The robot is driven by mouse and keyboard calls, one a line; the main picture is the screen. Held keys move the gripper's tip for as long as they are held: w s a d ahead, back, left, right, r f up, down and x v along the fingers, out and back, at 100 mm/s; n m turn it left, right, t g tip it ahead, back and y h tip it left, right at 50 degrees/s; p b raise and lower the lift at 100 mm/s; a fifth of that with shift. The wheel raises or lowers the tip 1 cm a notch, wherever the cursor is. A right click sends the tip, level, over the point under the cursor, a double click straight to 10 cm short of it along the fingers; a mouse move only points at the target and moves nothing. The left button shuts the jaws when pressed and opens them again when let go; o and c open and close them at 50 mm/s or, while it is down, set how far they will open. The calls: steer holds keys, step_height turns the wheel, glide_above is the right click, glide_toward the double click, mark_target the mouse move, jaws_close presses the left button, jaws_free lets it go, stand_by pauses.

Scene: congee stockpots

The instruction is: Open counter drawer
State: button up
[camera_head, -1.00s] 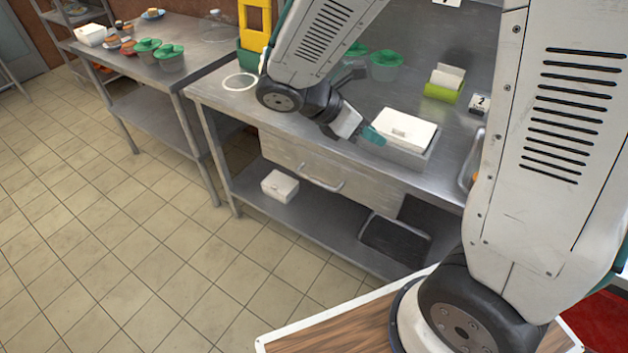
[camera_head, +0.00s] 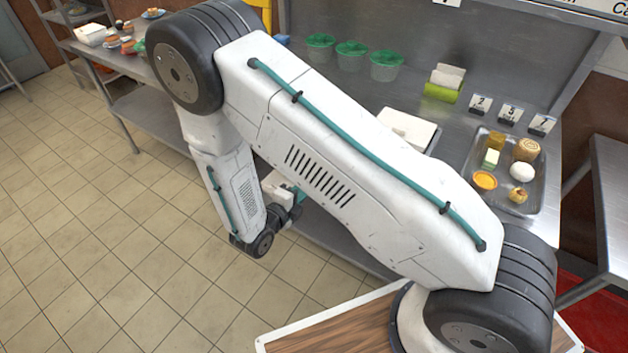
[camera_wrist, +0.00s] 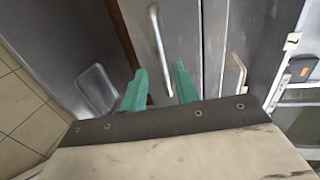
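The counter drawer front (camera_wrist: 140,22) shows in the wrist view as a grey metal panel with a long bar handle (camera_wrist: 160,45). My gripper (camera_wrist: 160,70) is open, with one teal finger on each side of the handle's line. I cannot tell how far the fingertips are from the bar or whether they touch it. In the head view my gripper (camera_head: 298,193) is low at the counter's front, and my arm hides the drawer and its handle there. The drawer's opening state is unclear.
On the counter (camera_head: 455,150) stand green-lidded tubs (camera_head: 351,52), a white box (camera_head: 408,128), number cards (camera_head: 510,115) and a food tray (camera_head: 473,160). A second handle (camera_wrist: 238,75) is right of the first in the wrist view. The tiled floor (camera_head: 100,240) at left is clear.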

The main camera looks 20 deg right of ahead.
steer(key=x, duration=0.6)
steer(key=shift+w+d, duration=0.1)
steer(key=shift+d, duration=0.2)
jaws_close()
